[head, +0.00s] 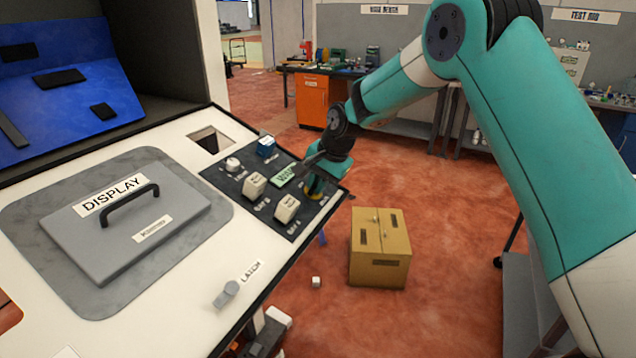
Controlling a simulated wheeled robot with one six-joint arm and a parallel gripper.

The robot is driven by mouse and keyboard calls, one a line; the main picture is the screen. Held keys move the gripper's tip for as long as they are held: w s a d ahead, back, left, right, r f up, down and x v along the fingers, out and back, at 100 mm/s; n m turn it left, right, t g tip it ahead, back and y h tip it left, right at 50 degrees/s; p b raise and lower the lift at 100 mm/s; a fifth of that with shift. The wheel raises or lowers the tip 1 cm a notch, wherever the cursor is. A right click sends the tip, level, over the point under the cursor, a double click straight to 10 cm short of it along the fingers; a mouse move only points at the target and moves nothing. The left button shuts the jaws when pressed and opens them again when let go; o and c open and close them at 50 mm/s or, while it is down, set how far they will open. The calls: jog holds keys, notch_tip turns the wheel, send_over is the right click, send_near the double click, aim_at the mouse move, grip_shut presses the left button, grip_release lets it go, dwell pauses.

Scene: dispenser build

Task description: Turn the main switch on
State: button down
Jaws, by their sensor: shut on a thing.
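The dark control panel (236,190) lies at the right end of the white worktop. A small white knob (232,163) stands at its upper left, and a blue block (266,147) near its far edge. Two cream blocks, one nearer the middle (254,184) and one nearer the front (287,208), sit by small markings. I cannot read which control is the main switch. My gripper (301,166) is over the panel's right part, shut on a green lettered piece (284,175). The fingertips are small and dark, and my wrist hides part of the panel's right edge.
A grey lid marked DISPLAY (175,235) with a black handle (130,205) covers the worktop's middle. A latch knob (227,293) is near the front edge. A square opening (210,140) lies behind the panel. A cardboard box (380,247) stands on the red floor.

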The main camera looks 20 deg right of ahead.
jog(key=c, duration=1.2)
grip_release()
jog(key=shift+d, duration=0.1)
jog(key=shift+o, duration=0.2)
jog(key=b+v, duration=0.4)
jog(key=v, duration=1.3)
jog(key=shift+r, duration=0.2)
jog(key=shift+s, duration=0.1)
